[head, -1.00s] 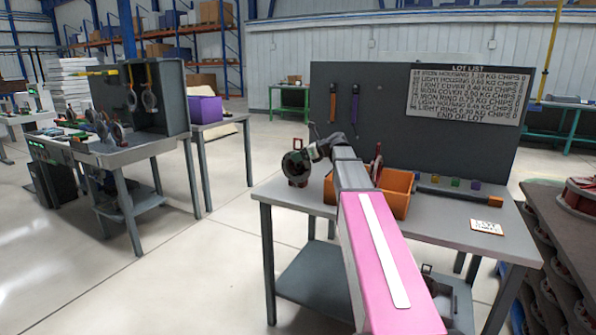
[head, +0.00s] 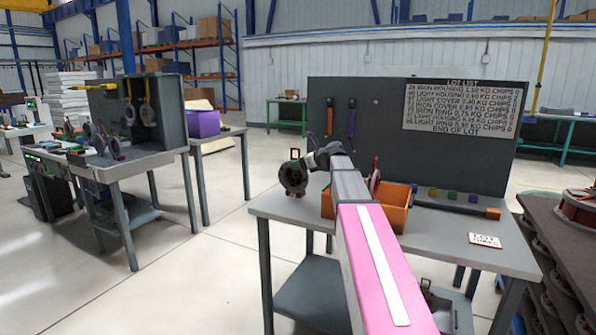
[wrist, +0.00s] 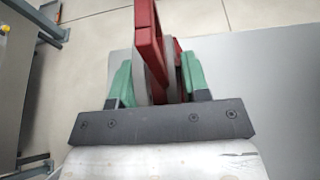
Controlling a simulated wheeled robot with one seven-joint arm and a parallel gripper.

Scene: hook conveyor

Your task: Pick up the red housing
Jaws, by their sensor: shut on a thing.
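The red housing shows in the wrist view (wrist: 148,38) as a red frame with grey round parts, between the green fingers of my gripper (wrist: 158,78). The fingers are shut on it from both sides. In the head view the housing (head: 293,178) appears as a dark ring with red parts at top and bottom, at the left end of the grey table (head: 455,255). My gripper (head: 312,161) holds it from the right. I cannot tell for certain whether its lower edge is clear of the tabletop. My arm hides part of the table.
An orange bin (head: 394,219) stands right of the housing, partly behind my arm, with a red part beside it. A dark panel (head: 385,120) with a lot list (head: 462,108) rises at the back. A small card (head: 485,240) lies at the right.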

